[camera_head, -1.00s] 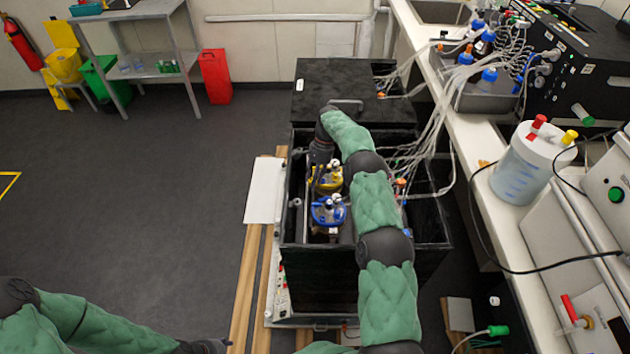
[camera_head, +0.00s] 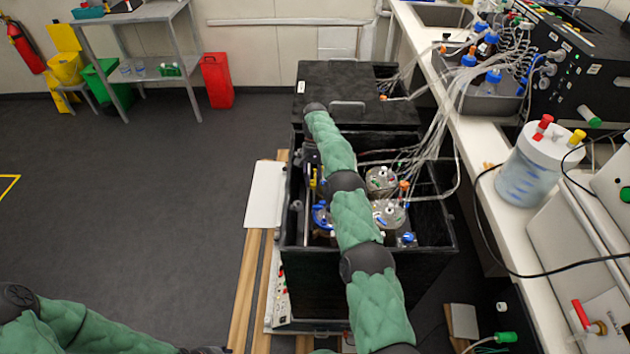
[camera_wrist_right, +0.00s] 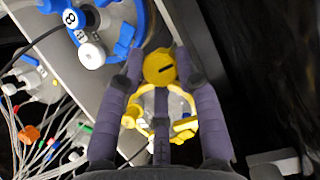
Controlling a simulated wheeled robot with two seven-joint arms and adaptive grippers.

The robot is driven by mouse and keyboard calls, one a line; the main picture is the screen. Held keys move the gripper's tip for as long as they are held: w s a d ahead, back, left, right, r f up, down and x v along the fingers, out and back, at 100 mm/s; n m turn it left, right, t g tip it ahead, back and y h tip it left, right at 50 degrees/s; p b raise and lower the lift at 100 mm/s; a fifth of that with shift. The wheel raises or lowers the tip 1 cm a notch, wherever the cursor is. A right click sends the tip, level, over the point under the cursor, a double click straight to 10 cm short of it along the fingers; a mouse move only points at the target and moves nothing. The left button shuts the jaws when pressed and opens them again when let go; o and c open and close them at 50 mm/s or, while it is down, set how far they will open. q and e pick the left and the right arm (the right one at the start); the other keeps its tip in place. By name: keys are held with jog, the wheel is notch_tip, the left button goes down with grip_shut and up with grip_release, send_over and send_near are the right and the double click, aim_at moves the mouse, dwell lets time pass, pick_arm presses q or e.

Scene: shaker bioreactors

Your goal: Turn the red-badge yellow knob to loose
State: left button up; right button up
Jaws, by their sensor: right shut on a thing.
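The yellow knob (camera_wrist_right: 160,66), round with a dark slot line, sits between the fingertips of my right gripper (camera_wrist_right: 159,72) in the right wrist view. Both fingers touch its sides. Yellow vessel fittings (camera_wrist_right: 184,124) show below it between the fingers. I cannot make out a red badge on it. In the head view my right arm hides most of the gripper and the knob; a sliver of yellow fitting (camera_head: 313,178) shows at its left. My left gripper (camera_head: 205,350) is a dark piece at the bottom edge, mostly cut off.
A blue-topped vessel (camera_wrist_right: 108,30) stands close by. Vessels with clear lids (camera_head: 388,213) and many tubes fill the right side of the black open box (camera_head: 450,243). Its walls rise around my wrist. A bench (camera_head: 505,225) with a white container (camera_head: 535,165) runs along the right.

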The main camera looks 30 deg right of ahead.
jog(key=shift+w+a+r, duration=0.1)
jog(key=shift+a+r, duration=0.05)
jog(key=shift+a, duration=0.1)
jog(key=o, duration=1.1)
jog(key=shift+c, duration=0.2)
jog(key=shift+a, duration=0.1)
jog(key=shift+d, duration=0.2)
